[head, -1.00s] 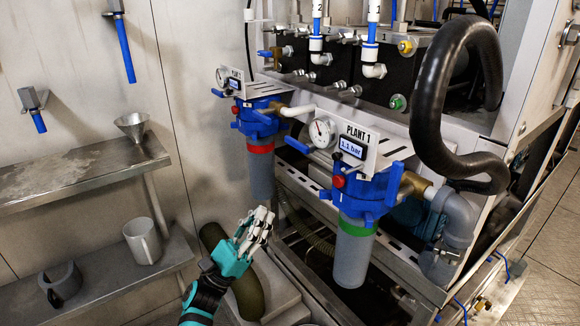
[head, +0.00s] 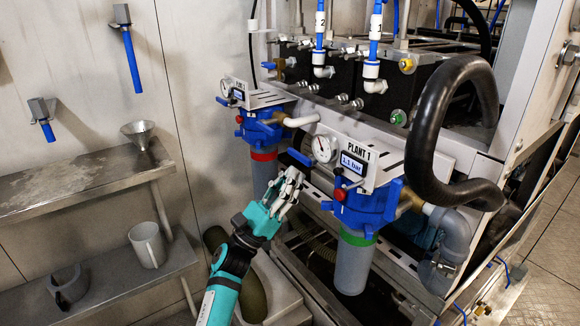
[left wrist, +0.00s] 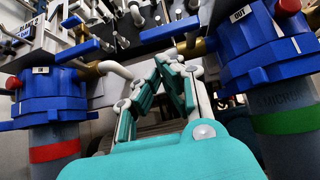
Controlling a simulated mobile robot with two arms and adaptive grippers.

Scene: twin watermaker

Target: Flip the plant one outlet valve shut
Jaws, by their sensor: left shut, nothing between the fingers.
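The Plant 1 unit (head: 365,205) is a blue filter head with a white panel, a round gauge and a display reading 1.1 bar. A blue lever (head: 300,158) sticks out to its left beside the gauge; I take this as the outlet valve. In the left wrist view, the lever (left wrist: 168,30) lies roughly level across the top, beyond my fingertips. My left gripper (head: 288,182) is shut and empty, just below the lever in the head view. I cannot tell whether it touches the lever. My right gripper is not in view.
A second blue filter unit (head: 262,130) with a red band stands at the left. A thick black hose (head: 418,130) loops at the right of Plant 1. Metal shelves with a funnel (head: 140,134) and a mug (head: 147,245) stand at the far left.

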